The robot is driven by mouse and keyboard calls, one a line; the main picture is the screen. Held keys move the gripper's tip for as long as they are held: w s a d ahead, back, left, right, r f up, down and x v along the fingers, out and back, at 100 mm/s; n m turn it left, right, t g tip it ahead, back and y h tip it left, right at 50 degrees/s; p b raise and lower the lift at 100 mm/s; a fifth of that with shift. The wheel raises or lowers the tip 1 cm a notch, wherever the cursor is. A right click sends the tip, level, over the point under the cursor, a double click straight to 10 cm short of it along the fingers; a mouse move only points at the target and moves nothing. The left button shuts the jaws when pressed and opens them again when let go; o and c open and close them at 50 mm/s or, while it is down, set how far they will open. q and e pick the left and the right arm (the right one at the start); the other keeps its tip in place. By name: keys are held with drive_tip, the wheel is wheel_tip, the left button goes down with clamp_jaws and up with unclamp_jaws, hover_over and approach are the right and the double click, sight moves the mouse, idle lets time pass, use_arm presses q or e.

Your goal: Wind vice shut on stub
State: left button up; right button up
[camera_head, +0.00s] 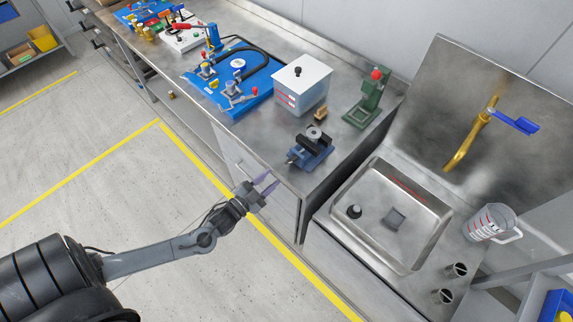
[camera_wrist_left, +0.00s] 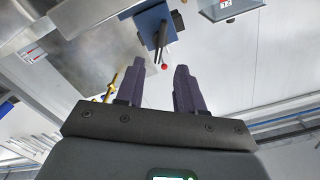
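The blue vice (camera_head: 318,157) stands near the front edge of the steel bench, beside the sink. A grey round piece (camera_head: 314,133), which may be the stub, sits at its dark jaws; I cannot tell how tightly they close on it. A handle shows at the vice's front left. My left gripper (camera_head: 268,183) is open and empty, in front of the bench edge, left of and apart from the vice. In the left wrist view its purple fingers (camera_wrist_left: 160,68) are spread; beyond them shows the blue vice (camera_wrist_left: 151,24) with a red-tipped handle (camera_wrist_left: 164,67). My right gripper is out of view.
Behind the vice are a white-lidded box (camera_head: 302,88), a small brown block (camera_head: 320,113) and a green press-like stand (camera_head: 364,103). A blue tray (camera_head: 262,78) with fittings lies further left. The sink (camera_head: 391,215) is at right. The floor in front is clear.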

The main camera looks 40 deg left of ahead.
sight(289, 163)
use_arm(q)
drive_tip(key=w, duration=0.9)
drive_tip(key=shift+d, duration=0.15)
clamp_jaws()
